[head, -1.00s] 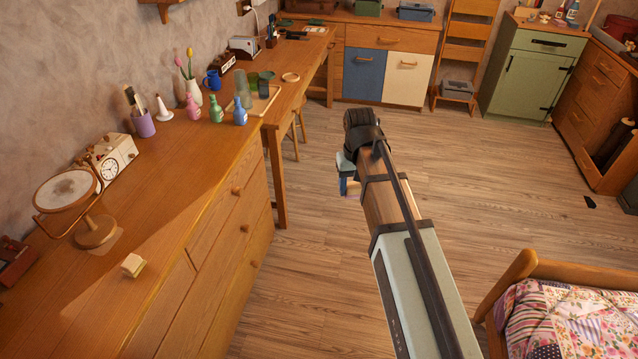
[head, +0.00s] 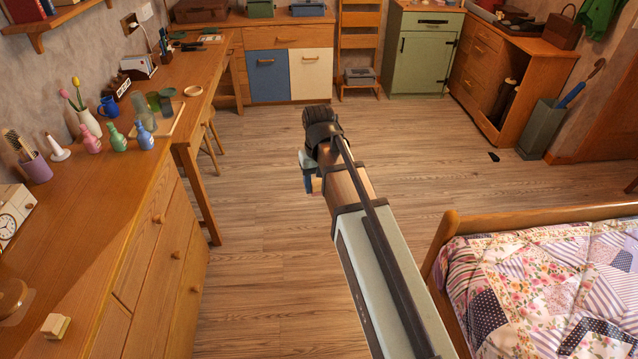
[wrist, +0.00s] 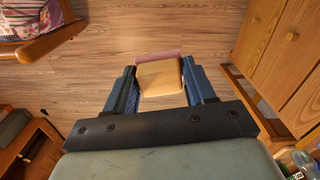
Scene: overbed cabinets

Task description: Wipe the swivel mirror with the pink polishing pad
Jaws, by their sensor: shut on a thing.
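My gripper (wrist: 160,85) is shut on the pink polishing pad (wrist: 160,78), a light wooden block with a pink layer along its far edge. In the head view my gripper (head: 309,178) hangs over open floor, right of the dresser and apart from it. The pad is mostly hidden there behind my arm. Of the swivel mirror, only part of its round wooden base (head: 10,298) shows on the dresser at the left edge; its disc is out of view.
A small cream-and-wood block (head: 56,326) lies on the dresser (head: 95,235) near its front edge. A clock (head: 10,215), brush cup (head: 37,168) and several bottles stand further back. A bed (head: 540,270) is at right. The floor between is clear.

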